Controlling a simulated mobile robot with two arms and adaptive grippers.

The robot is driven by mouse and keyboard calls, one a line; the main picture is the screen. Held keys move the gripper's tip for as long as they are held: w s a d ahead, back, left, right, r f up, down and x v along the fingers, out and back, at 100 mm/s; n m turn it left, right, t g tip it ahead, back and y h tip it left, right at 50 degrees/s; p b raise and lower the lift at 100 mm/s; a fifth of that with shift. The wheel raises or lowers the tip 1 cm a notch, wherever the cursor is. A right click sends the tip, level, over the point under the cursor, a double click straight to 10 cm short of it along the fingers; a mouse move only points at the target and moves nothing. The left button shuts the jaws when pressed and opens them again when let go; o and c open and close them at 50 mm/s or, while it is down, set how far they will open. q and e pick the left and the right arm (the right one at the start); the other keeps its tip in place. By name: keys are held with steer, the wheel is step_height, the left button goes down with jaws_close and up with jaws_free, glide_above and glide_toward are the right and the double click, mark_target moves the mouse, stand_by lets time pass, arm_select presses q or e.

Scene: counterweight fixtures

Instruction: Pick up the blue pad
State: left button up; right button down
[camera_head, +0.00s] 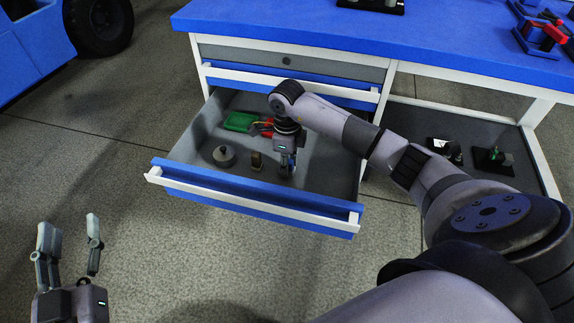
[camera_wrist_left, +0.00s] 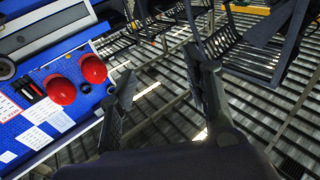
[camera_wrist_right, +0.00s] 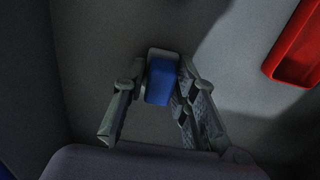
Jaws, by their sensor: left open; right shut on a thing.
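The blue pad (camera_wrist_right: 160,82) is a small blue block with a grey edge, between the fingers of my right gripper (camera_wrist_right: 152,100) in the right wrist view. That gripper is shut on it, inside the open drawer. In the head view my right gripper (camera_head: 287,165) points down near the drawer's front wall, and a bit of blue shows at its fingertips. I cannot tell whether the pad touches the drawer floor. My left gripper (camera_head: 68,245) is open and empty over the floor at lower left; it also shows in the left wrist view (camera_wrist_left: 165,95).
The open drawer (camera_head: 200,130) also holds a green box (camera_head: 238,121), a red object (camera_wrist_right: 296,45), a grey round weight (camera_head: 223,156) and a small brown block (camera_head: 257,160). The blue workbench top (camera_head: 420,35) is above. A lower shelf (camera_head: 425,120) holds small fixtures.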

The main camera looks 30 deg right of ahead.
step_height(320, 180, up, 9)
steer(key=shift+f+p, duration=0.1)
steer(key=shift+p, duration=1.1)
arm_select(q)
steer(key=s+a+f+g+y+p, duration=0.1)
steer(key=s+a+f+g+y, duration=0.1)
steer(key=s+f+g, duration=0.3)
steer(key=s+a+f+g+y+p, duration=0.1)
steer(key=s+a+f+g, duration=0.2)
steer(key=f, duration=0.9)
steer(key=s+g, duration=0.3)
steer(key=g, duration=0.1)
steer(key=shift+s+a+n+y, duration=0.15)
steer(key=shift+a+n+y, duration=0.15)
steer(key=shift+y, duration=0.1)
arm_select(e)
step_height(320, 180, up, 10)
arm_select(q)
steer(key=shift+f, duration=0.1)
